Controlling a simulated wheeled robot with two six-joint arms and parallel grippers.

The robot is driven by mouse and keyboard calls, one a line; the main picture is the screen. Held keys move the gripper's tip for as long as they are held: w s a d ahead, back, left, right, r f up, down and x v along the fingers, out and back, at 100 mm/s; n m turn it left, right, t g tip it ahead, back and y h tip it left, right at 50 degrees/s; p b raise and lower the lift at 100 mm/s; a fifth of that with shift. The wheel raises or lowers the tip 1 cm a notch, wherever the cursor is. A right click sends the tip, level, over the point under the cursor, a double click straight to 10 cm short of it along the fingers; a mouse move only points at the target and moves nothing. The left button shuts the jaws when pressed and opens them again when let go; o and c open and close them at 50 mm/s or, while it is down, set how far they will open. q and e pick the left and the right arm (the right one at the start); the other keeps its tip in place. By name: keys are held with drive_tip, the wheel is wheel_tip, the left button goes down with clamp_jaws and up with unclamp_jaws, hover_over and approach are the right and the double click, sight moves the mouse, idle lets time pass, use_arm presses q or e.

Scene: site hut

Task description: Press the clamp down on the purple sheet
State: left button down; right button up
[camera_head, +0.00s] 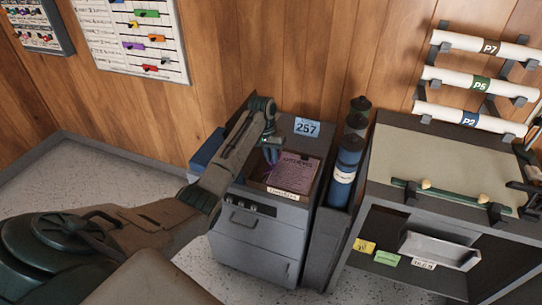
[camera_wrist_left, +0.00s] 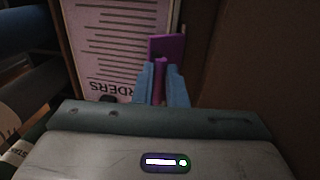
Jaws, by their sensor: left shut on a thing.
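The purple sheet (camera_head: 296,170) lies on the box-like top of a grey cabinet in the head view. It also shows in the left wrist view (camera_wrist_left: 115,45), with lines of print and a large heading. My left gripper (camera_head: 271,156) reaches down at the sheet's left side. In the left wrist view its blue fingers (camera_wrist_left: 163,84) are shut on a narrow purple piece (camera_wrist_left: 167,48), which looks like the clamp's tab, beside the sheet's edge. I cannot tell whether the clamp touches the sheet.
A blue sign 257 (camera_head: 307,127) stands behind the sheet. Blue rolls (camera_head: 345,172) stand in a bin just right of the cabinet (camera_head: 250,249). Further right is a drawing table (camera_head: 400,155) with a green bar. A wood wall closes the back.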

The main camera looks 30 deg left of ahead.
use_arm(q)
drive_tip(key=shift+w+d+r+y+p, duration=0.15)
drive_tip(key=shift+d+y+p, duration=0.4)
drive_tip(key=shift+y+p, duration=0.4)
drive_tip(key=shift+w+d+f+g+y+p, duration=0.15)
drive_tip(key=shift+d+f+g+y+p, duration=0.25)
drive_tip(key=shift+d+y+p, duration=0.45)
drive_tip(key=shift+w+d+f+g+y+p, duration=0.15)
drive_tip(key=shift+f+y+p, duration=0.15)
drive_tip(key=shift+y, duration=0.25)
drive_tip(key=shift+d+f+g+y+p, duration=0.2)
drive_tip(key=shift+f+y, duration=0.1)
drive_tip(key=shift+y, duration=0.25)
drive_tip(key=shift+w+d+f+g+y+b, duration=0.1)
drive_tip(key=shift+d+f+g+y+b, duration=0.15)
drive_tip(key=shift+y, duration=0.4)
drive_tip(key=shift+d+f+y+b, duration=0.15)
drive_tip(key=shift+f+y, duration=0.15)
drive_tip(key=shift+y, duration=0.35)
drive_tip(key=c, duration=1.5)
unclamp_jaws()
drive_tip(key=shift+f, duration=0.1)
